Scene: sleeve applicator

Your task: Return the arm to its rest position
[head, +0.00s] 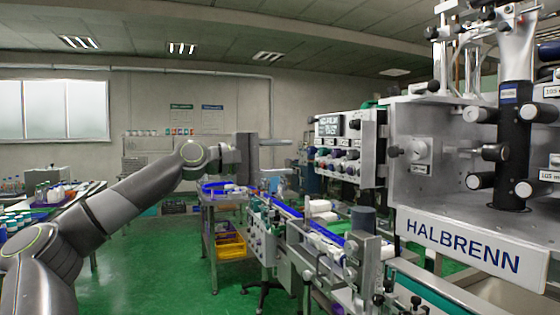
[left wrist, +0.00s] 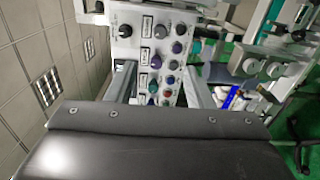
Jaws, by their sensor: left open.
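My left arm (head: 130,195) comes in from the left of the head view and is stretched out at about mid-height. My left gripper (head: 286,157) is at its end, its two fingers apart and pointing right, with nothing seen between them. In the left wrist view the two separated fingers of the left gripper (left wrist: 160,85) point toward a control panel (left wrist: 150,50) with knobs and buttons. My right gripper is in neither view.
The large HALBRENN machine (head: 470,245) fills the right side. A conveyor (head: 285,208) with white containers runs below and right of the gripper. A table (head: 85,205) with bottles stands at left. Green floor (head: 150,260) lies open below the arm.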

